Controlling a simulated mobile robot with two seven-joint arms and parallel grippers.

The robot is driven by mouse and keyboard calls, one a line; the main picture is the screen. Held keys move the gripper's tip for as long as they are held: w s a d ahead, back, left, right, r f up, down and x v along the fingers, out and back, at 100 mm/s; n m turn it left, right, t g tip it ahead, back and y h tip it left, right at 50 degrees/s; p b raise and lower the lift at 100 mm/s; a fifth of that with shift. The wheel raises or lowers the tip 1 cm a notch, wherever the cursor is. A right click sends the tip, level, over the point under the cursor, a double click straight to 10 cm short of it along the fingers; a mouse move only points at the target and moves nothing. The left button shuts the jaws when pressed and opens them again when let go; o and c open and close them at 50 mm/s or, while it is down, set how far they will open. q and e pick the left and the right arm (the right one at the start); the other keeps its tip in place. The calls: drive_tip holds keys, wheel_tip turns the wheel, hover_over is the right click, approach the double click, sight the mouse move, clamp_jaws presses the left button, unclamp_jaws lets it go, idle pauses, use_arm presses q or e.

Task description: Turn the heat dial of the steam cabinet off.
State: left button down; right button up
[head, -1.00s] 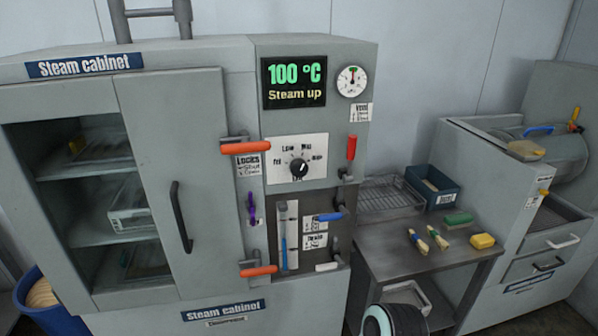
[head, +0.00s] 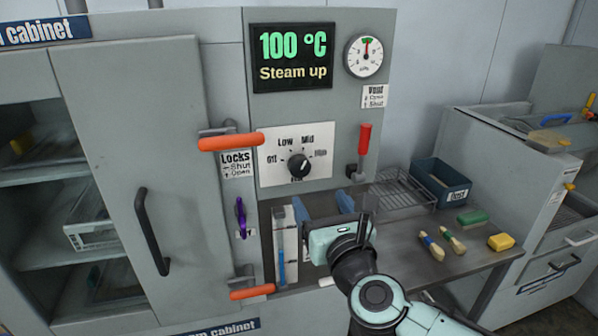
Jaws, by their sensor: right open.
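The heat dial (head: 299,163) is a black round knob on a white plate of the steam cabinet (head: 225,90). The plate has Off at the left, Low and Mid above, and High at the right. A pale mark on the knob seems to point up and right, but it is small. The display (head: 292,58) reads 100 °C, Steam up. My right gripper (head: 322,204) has two blue fingers spread apart and empty. It is below the dial, not touching it, and hides part of the lower panel. My left gripper is not in view.
Orange-handled locks (head: 231,142) and a red vent lever (head: 364,139) flank the dial plate. A metal table (head: 420,258) at the right holds a wire rack (head: 398,192), a blue bin (head: 440,186), brushes and sponges. The black door handle (head: 151,231) is at the left.

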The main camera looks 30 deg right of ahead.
sight(301, 171)
drive_tip(key=p+x, duration=0.1)
drive_tip(key=x, duration=1.2)
drive_tip(key=shift+a+p, duration=0.15)
drive_tip(key=shift+p, duration=0.2)
drive_tip(key=c, duration=1)
